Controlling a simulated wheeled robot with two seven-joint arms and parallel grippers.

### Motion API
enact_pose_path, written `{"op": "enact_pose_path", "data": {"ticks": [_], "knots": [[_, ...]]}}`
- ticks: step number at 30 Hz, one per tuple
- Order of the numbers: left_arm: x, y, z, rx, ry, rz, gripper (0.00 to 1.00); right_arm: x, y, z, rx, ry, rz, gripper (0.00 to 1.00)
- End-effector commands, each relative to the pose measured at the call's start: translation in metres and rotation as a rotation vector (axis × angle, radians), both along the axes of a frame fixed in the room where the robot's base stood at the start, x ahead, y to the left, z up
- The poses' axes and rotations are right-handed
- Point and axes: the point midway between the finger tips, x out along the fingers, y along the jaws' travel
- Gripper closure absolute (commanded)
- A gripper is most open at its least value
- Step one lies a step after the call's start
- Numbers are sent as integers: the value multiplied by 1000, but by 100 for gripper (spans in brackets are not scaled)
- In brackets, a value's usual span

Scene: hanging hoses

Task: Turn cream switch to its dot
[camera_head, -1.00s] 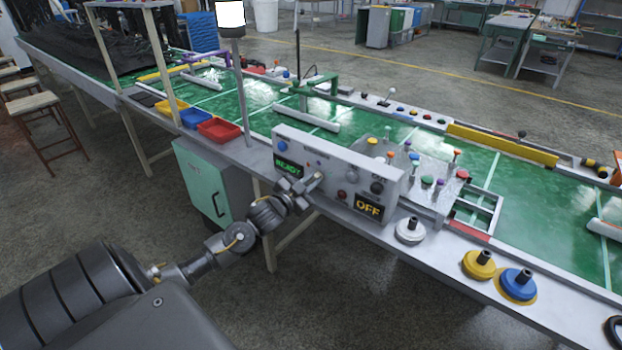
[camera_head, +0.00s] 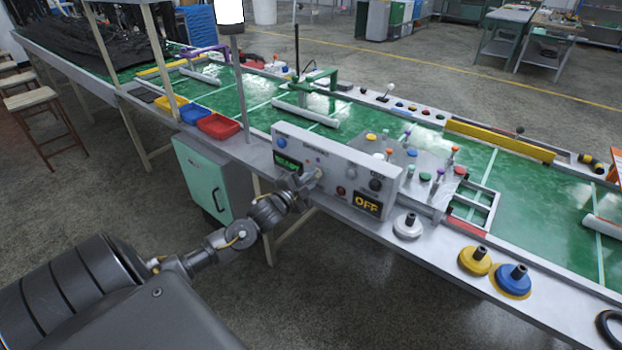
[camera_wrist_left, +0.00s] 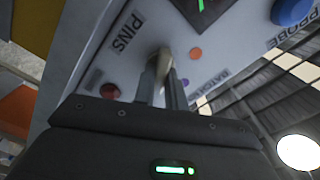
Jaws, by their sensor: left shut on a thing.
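The grey control panel (camera_head: 348,172) stands at the near edge of the long table. My left gripper (camera_head: 313,182) reaches its front face, beside the green-lettered display (camera_head: 287,163). In the left wrist view my left gripper (camera_wrist_left: 166,78) is shut on the cream switch (camera_wrist_left: 165,62), between the "PINS" and "BATCH" labels. The fingers hide much of the switch, so its exact pointing is hard to tell. An orange dot (camera_wrist_left: 196,53) lies on the panel beside the fingers. My right gripper is out of view.
The panel also carries a blue button (camera_head: 281,143) and a yellow "OFF" display (camera_head: 367,204). Red, blue and yellow bins stand left of it. White (camera_head: 408,228), yellow (camera_head: 475,261) and blue (camera_head: 514,281) knobbed discs sit to its right.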

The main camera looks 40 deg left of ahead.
Motion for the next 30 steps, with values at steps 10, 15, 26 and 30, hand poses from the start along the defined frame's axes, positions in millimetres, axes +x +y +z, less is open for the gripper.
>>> {"op": "enact_pose_path", "data": {"ticks": [10, 15, 26, 30], "knots": [[0, 0, -1, 7, 2, -1, 100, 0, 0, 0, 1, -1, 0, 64], [0, 0, -1, 6, 2, -1, 72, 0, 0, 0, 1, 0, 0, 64], [-2, 0, -1, 5, 2, -1, 65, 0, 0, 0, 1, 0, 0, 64], [-17, -1, -3, 6, 4, -2, 65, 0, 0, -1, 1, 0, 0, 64]]}}
